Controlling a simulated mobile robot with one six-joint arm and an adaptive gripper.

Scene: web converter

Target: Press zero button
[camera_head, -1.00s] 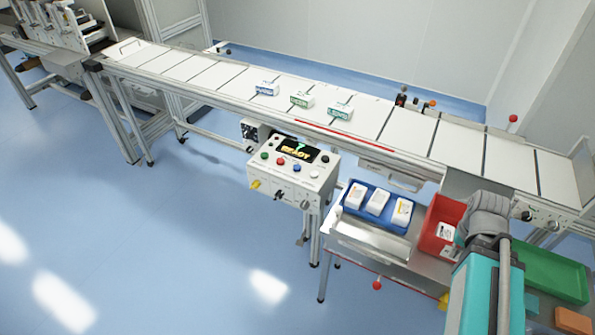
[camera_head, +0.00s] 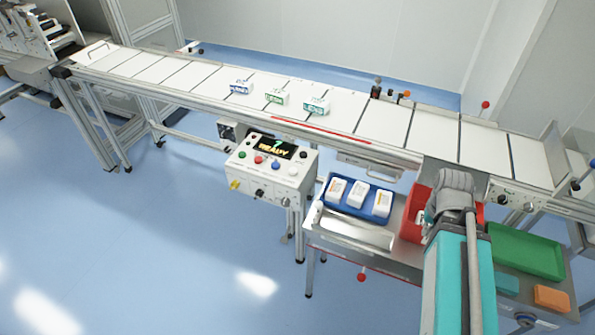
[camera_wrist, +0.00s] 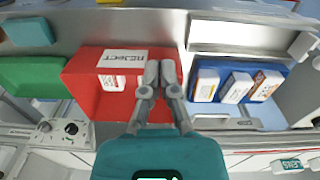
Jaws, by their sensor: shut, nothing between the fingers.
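The white control box (camera_head: 270,182) stands in front of the conveyor. Its small screen (camera_head: 273,147) reads "READY" in yellow under a green mark. Below the screen is a row of coloured buttons: a green button (camera_head: 242,155), a red button (camera_head: 258,159), a blue button (camera_head: 275,163) and a white button (camera_head: 293,169). Their labels are too small to read, so I cannot tell which is zero. My gripper (camera_wrist: 159,70) is shut and empty in the wrist view, above the bench between the red bin (camera_wrist: 88,95) and the blue tray (camera_wrist: 228,105). The control box is not clear in that view.
The blue tray with white packs and the red bin lie right of the control box. A green tray (camera_head: 525,252) is further right. The long conveyor (camera_head: 180,75) runs behind, carrying small labelled boxes. Open blue floor (camera_head: 130,230) lies left of the box.

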